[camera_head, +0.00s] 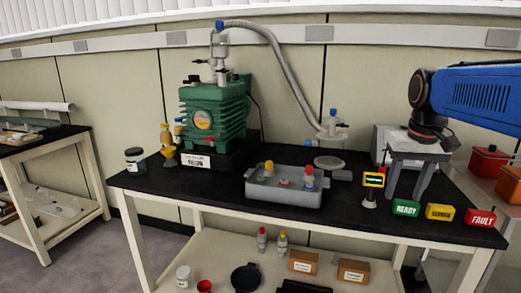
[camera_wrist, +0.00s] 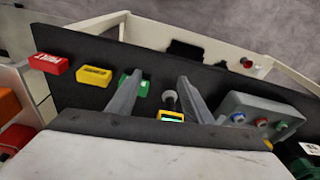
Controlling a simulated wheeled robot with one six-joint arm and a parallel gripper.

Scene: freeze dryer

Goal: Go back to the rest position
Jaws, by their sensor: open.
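My gripper (camera_head: 408,178) hangs above the right part of the black bench (camera_head: 345,215), with its two grey fingers pointing down, apart and empty. My blue arm reaches in from the right edge. In the wrist view, my gripper (camera_wrist: 160,95) shows spread fingers with nothing between the tips. Behind them are the green READY block (camera_wrist: 133,84) and a small display on a stand (camera_wrist: 171,113). In the head view, the display (camera_head: 373,180) stands just left of the fingers, and the READY block (camera_head: 405,208) sits in front of them. I cannot tell the exact gap to either.
A yellow block (camera_head: 440,212) and a red FAULT block (camera_head: 480,218) line the front right edge. A grey tray (camera_head: 283,192) with small bottles sits mid-bench. The green pump (camera_head: 213,112) and a hose (camera_head: 272,42) stand behind. Orange-red containers (camera_head: 488,162) are at right.

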